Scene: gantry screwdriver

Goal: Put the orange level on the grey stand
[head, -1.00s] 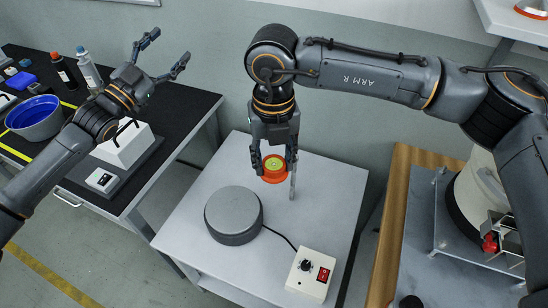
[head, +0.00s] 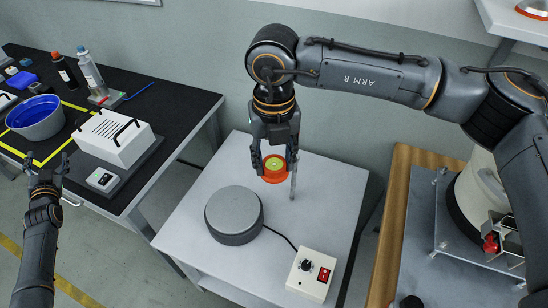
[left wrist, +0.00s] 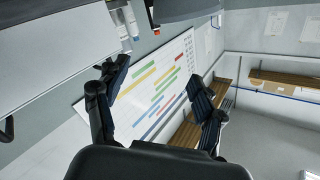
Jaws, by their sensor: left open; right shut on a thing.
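The orange level (head: 273,173), a small round piece with a yellow-green top, is at the back of a light grey table in the head view. My right gripper (head: 274,165) points down from above and is shut on it. I cannot tell whether the level touches the table. A dark grey round block (head: 234,216), seemingly the grey stand, sits just left and in front of it. My left gripper (head: 46,168) is open and empty at the far left, by the black bench. Its spread fingers also show in the left wrist view (left wrist: 158,95).
A control box (head: 311,274) with a red switch is cabled to the round block. A thin grey upright strip (head: 293,180) shows beside the level. The black bench (head: 170,105) holds a blue-lined bowl (head: 36,117), a white box (head: 114,138) and bottles. The table's (head: 320,200) right side is clear.

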